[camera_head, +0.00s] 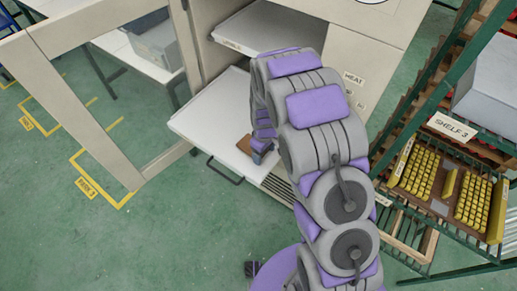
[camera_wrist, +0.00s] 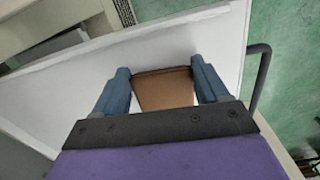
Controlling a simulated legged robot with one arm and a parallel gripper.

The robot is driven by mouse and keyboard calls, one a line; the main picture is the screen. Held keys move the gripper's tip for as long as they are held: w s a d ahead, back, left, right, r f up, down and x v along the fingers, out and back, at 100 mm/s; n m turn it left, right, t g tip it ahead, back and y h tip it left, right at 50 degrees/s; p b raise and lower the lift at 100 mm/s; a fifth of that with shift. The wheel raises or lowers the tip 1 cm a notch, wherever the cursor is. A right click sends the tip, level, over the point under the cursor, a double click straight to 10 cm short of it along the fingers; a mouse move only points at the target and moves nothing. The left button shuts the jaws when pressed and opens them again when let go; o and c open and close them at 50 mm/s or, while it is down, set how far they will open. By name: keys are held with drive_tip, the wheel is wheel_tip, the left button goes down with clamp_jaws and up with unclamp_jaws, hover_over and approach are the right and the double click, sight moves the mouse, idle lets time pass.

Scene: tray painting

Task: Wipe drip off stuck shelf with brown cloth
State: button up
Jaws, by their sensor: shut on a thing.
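The brown cloth (camera_head: 245,145) is at my gripper, over the right part of a pale pulled-out shelf (camera_head: 212,119). In the wrist view the brown cloth (camera_wrist: 165,90) sits between the two blue fingers of my gripper (camera_wrist: 163,76), which is shut on it. The same shelf (camera_wrist: 60,82) fills much of that view. I cannot tell whether the cloth touches the shelf surface. No drip shows; my gripper and arm hide part of the shelf. I cannot tell from the frames which shelf is stuck.
A second labelled shelf (camera_head: 265,32) sits higher in the beige cabinet (camera_head: 320,22). The cabinet's framed door (camera_head: 92,108) stands open at left. A dark handle (camera_head: 225,171) projects at the shelf's front. A green rack (camera_head: 448,52) with yellow-filled trays stands close at right. Floor at lower left is clear.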

sight(271, 162)
drive_tip(key=shift+s+d+f, duration=0.1)
drive_tip(key=shift+s+d, duration=0.55)
drive_tip(key=shift+d, duration=0.25)
drive_tip(key=shift+s+d+f, duration=0.1)
drive_tip(key=shift+s+d, duration=0.15)
drive_tip(key=shift+s, duration=0.3)
drive_tip(key=shift+w+a+p, duration=0.35)
drive_tip(key=shift+w+p, duration=0.05)
drive_tip(key=shift+w, duration=0.3)
drive_tip(key=shift+w+a, duration=0.5)
drive_tip(key=shift+a, duration=0.4)
drive_tip(key=shift+w+a, duration=0.45)
drive_tip(key=shift+a, duration=0.4)
drive_tip(key=shift+w+a+p, duration=0.3)
drive_tip(key=shift+w+a, duration=0.05)
drive_tip(key=shift+w, duration=0.25)
drive_tip(key=shift+d, duration=0.1)
drive_tip(key=shift+r, duration=0.2)
